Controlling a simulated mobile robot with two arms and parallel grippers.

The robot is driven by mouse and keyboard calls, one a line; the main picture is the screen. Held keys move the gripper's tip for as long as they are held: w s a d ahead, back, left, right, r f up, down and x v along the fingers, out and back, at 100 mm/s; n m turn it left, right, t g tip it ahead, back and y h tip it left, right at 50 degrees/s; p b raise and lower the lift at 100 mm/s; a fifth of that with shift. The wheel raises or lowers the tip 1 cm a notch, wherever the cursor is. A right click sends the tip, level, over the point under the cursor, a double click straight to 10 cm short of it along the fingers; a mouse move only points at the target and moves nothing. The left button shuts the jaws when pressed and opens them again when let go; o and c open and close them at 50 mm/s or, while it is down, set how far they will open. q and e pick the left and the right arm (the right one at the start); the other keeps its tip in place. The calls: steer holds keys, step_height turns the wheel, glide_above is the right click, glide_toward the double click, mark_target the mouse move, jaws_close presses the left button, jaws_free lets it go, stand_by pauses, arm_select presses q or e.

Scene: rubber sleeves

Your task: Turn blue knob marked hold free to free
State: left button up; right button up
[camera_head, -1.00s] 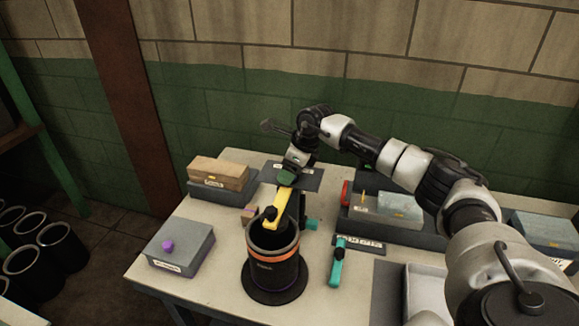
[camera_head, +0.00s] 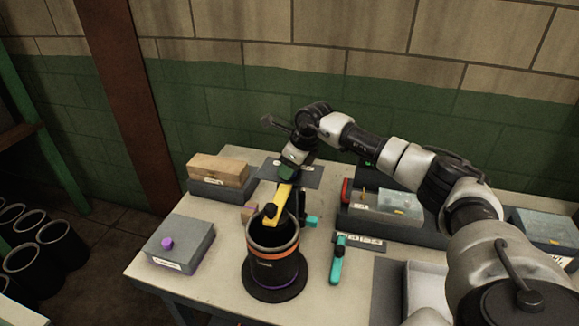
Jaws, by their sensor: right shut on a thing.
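No label with readable hold or free words shows. A small violet-blue knob (camera_head: 167,243) sits on a grey box (camera_head: 192,236) at the table's left, with a white label on its front. A teal knob (camera_head: 312,221) sticks out behind the black cylinder (camera_head: 277,270) with the orange band. My right gripper (camera_head: 287,182) comes down behind the cylinder, shut at the upper end of a yellow bar (camera_head: 281,199) that reaches over the cylinder's rim. Its fingertips are partly hidden. My left gripper is out of view.
A teal handle (camera_head: 338,259) lies right of the cylinder beside a labelled strip. A wooden block (camera_head: 218,170) sits at the back left. The table's front left is clear.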

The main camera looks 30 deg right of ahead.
steer(key=m+h+b, duration=0.1)
steer(key=m, duration=0.1)
steer(key=m+h+b, duration=0.1)
steer(key=m, duration=0.2)
steer(key=shift+t, duration=0.4)
steer(key=m+h+b, duration=0.1)
steer(key=m, duration=0.1)
steer(key=m+b, duration=0.1)
steer(key=m, duration=0.2)
steer(key=shift+r+h, duration=0.1)
steer(key=shift+h, duration=0.3)
steer(key=shift+r+m+b, duration=0.1)
steer(key=shift+m+b, duration=0.2)
steer(key=o, duration=0.9)
steer(key=shift+s+a+r, duration=0.1)
steer(key=shift+s+r, duration=0.05)
steer(key=shift+r, duration=0.2)
steer(key=b+v, duration=0.2)
steer(key=v, duration=0.8)
